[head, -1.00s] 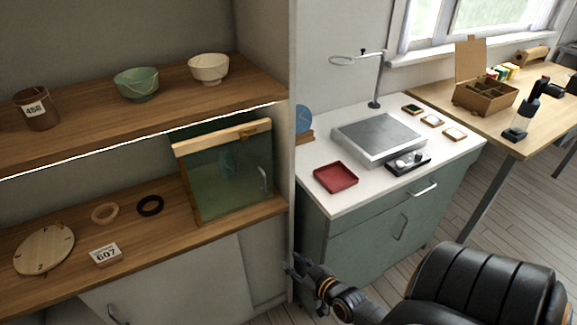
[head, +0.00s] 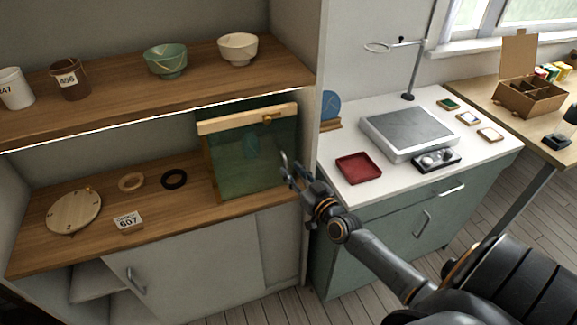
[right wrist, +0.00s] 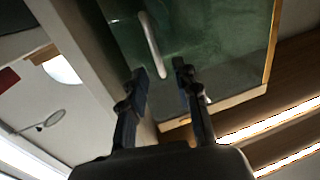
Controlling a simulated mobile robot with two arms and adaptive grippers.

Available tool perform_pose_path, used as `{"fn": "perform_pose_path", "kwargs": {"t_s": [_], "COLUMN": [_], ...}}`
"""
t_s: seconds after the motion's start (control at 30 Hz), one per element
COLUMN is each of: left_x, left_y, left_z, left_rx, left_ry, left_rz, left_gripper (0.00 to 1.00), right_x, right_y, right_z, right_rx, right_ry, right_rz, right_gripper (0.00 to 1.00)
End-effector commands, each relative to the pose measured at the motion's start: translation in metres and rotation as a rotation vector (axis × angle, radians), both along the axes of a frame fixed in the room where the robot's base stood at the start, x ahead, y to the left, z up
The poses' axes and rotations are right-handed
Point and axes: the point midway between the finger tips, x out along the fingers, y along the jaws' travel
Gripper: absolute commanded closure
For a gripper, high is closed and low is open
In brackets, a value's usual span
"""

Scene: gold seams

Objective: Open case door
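The case (head: 250,150) stands on the lower shelf at its right end, with a greenish glass door in a light wooden frame. The door looks closed, and a blurred blue-green shape shows behind the glass. In the right wrist view, the pale bar handle (right wrist: 152,45) shows on the glass just beyond the fingertips. The right gripper (right wrist: 160,72) is open, its fingers apart with nothing between them. My left gripper is not in view.
A shelf divider stands just right of the case. The lower shelf holds a black ring (head: 174,179), a wooden ring (head: 131,182), a round wooden disc (head: 74,212) and a 607 card (head: 128,222). The upper shelf holds bowls and cups. A red tray (head: 358,168) lies on the right counter.

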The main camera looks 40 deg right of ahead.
Motion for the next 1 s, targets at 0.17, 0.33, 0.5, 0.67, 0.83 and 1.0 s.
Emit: {"fn": "perform_pose_path", "kwargs": {"t_s": [0.17, 0.33, 0.5, 0.67, 0.83, 1.0], "left_x": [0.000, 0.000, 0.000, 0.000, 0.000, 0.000], "left_y": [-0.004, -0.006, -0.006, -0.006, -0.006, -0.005], "left_z": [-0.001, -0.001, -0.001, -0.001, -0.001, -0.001], "left_rx": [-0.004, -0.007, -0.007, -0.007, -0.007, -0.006], "left_ry": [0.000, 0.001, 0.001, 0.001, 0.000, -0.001], "left_rz": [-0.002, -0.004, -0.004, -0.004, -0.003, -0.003], "left_gripper": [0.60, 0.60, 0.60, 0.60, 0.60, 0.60], "right_x": [0.023, 0.030, 0.030, 0.030, 0.030, 0.030], "right_y": [-0.001, -0.001, -0.001, -0.001, -0.001, -0.001], "right_z": [0.000, 0.000, 0.000, 0.000, 0.000, 0.000], "right_rx": [0.000, 0.000, 0.000, 0.000, 0.000, 0.000], "right_ry": [0.000, 0.000, 0.001, 0.001, 0.001, 0.000], "right_rz": [0.000, 0.000, 0.000, 0.000, 0.000, 0.000], "right_gripper": [0.69, 0.69, 0.69, 0.85, 1.00, 1.00]}}
